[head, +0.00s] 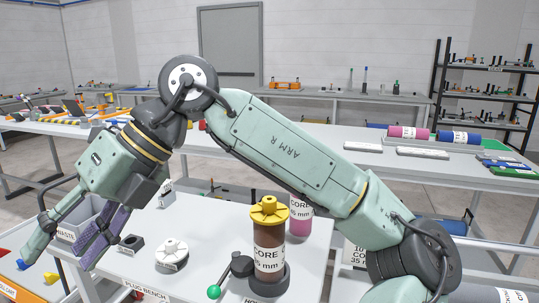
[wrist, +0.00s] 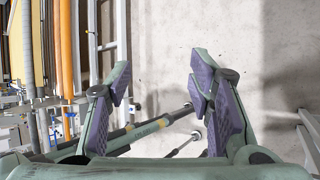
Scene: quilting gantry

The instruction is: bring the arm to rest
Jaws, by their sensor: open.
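My arm (head: 290,150), pale green and marked "ARM R", rises from the lower right, bends at a high elbow and reaches down to the left. My gripper (head: 62,257) hangs at the left in the head view, beyond the left side of the white plug bench (head: 200,240). Its purple-padded fingers are spread apart. In the wrist view, my gripper (wrist: 160,78) is open, with nothing between the pads and bare grey floor beyond. The arm hides part of the tables behind it.
A brown core (head: 268,250) with a yellow cap (head: 269,211) stands upright in a dark holder with a green-knobbed lever (head: 214,292). A pink core (head: 300,218) stands behind it. A white plug (head: 172,252) and a grey waste bin (head: 85,218) are near the gripper.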

